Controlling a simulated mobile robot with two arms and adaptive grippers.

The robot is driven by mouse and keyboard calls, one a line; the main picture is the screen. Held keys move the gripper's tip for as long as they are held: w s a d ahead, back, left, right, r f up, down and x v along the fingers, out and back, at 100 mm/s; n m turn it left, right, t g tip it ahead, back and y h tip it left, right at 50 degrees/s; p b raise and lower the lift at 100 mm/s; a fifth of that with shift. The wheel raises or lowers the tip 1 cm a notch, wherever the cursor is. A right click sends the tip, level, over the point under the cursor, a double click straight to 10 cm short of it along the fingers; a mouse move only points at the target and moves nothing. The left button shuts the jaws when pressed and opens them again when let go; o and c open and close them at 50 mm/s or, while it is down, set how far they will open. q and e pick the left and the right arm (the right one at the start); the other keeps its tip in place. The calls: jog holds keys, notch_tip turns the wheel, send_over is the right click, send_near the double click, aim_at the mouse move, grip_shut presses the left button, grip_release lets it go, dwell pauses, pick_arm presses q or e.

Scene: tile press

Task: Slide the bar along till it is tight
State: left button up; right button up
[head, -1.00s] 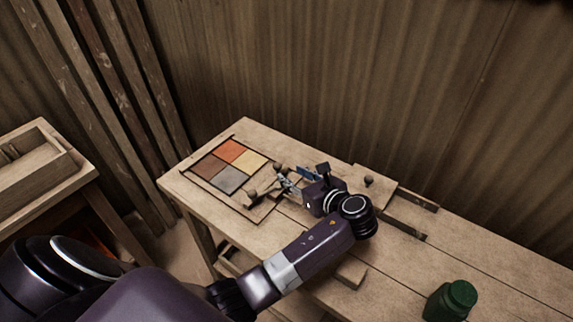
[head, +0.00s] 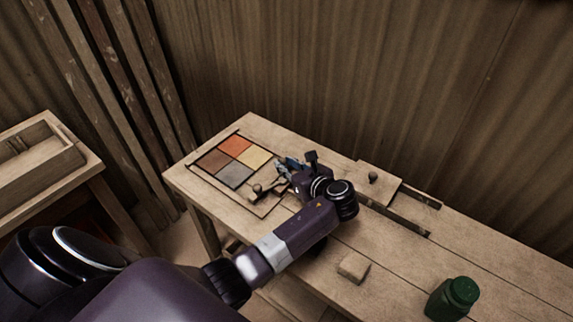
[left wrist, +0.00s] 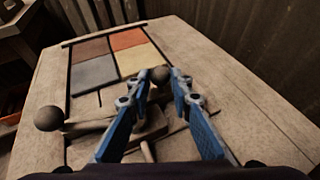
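The pressing bar is a wooden bar with round dark knobs, lying beside the four-tile square (head: 236,163). Its near knob (head: 258,189) shows in the head view and at the left of the left wrist view (left wrist: 48,118). Its far knob (left wrist: 160,75) is in the left wrist view, between my left fingertips, next to the yellow tile. My left gripper (head: 283,170) is over the bar with its blue fingers apart, one each side of the far knob. Whether they touch it I cannot tell. The arm hides part of the bar in the head view. My right gripper is not in view.
A wooden slide plate with a knob (head: 373,178) sits by a dark slot to the right. A loose wooden block (head: 353,267) and a green jar (head: 453,299) are on the bench. A corrugated wall stands behind. A wooden tray (head: 40,160) is at left.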

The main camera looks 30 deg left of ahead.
pick_arm(q)
grip_shut()
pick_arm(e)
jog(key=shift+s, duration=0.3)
